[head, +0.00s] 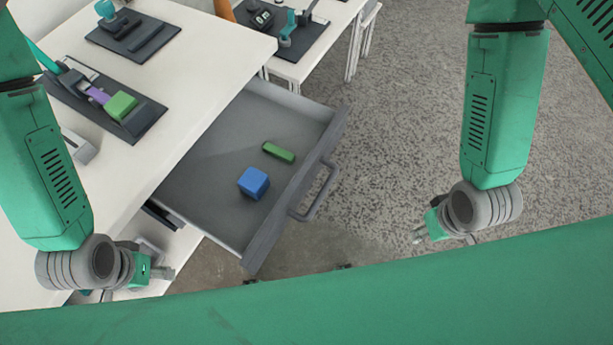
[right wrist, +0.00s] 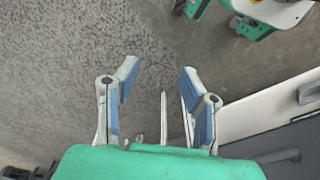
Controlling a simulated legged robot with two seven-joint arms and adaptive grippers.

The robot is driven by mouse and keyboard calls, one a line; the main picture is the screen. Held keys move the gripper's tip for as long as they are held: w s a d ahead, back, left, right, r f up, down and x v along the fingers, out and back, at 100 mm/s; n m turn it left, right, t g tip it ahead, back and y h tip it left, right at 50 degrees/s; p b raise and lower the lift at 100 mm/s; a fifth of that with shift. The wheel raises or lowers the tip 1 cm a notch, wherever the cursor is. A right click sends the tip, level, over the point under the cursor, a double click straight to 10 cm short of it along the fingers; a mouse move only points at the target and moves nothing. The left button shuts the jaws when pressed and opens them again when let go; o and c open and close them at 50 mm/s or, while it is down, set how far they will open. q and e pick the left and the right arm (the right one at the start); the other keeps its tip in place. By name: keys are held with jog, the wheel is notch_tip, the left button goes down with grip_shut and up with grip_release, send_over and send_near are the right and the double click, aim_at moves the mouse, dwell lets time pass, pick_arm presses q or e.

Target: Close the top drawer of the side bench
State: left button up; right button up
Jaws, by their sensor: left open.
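The top drawer (head: 210,170) of the side bench (head: 215,60) is pulled far out in the head view. Its grey front with a bar handle (head: 318,192) faces right. A blue block (head: 253,183) and a green block (head: 278,152) lie inside it. My right gripper (head: 418,233) is right of the drawer front, over the floor and apart from the handle. In the right wrist view it is open and empty (right wrist: 157,72). My left gripper (head: 163,273) is open, near the lower left, left of the drawer's front corner.
Dark trays (head: 150,118) with parts, one holding a green block (head: 121,105), lie on the white bench top. Another white table (head: 325,35) stands behind the drawer. The speckled floor (head: 390,130) right of the drawer is clear.

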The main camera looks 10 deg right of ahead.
grip_shut()
jog(key=m+t+y+b, duration=0.6)
jog(key=m+b, duration=0.6)
jog(key=m, duration=1.4)
send_near(335, 142)
jog(key=s+d+r+g+y, duration=0.1)
jog(key=s+d+r, duration=0.15)
jog(key=d, duration=0.25)
jog(key=b+x, duration=0.1)
jog(key=x, duration=0.2)
jog(key=b+x, duration=0.2)
jog(key=x, duration=0.2)
jog(key=a+r+b+x, duration=0.1)
jog(key=b+x, duration=0.1)
jog(key=x, duration=0.2)
jog(key=shift+w+a+f, duration=0.1)
jog(key=shift+w+f, duration=0.1)
jog(key=shift+w, duration=0.05)
jog(key=shift+w+a+r+b, duration=0.1)
jog(key=shift+w+a+b, duration=0.3)
jog(key=shift+a, duration=0.1)
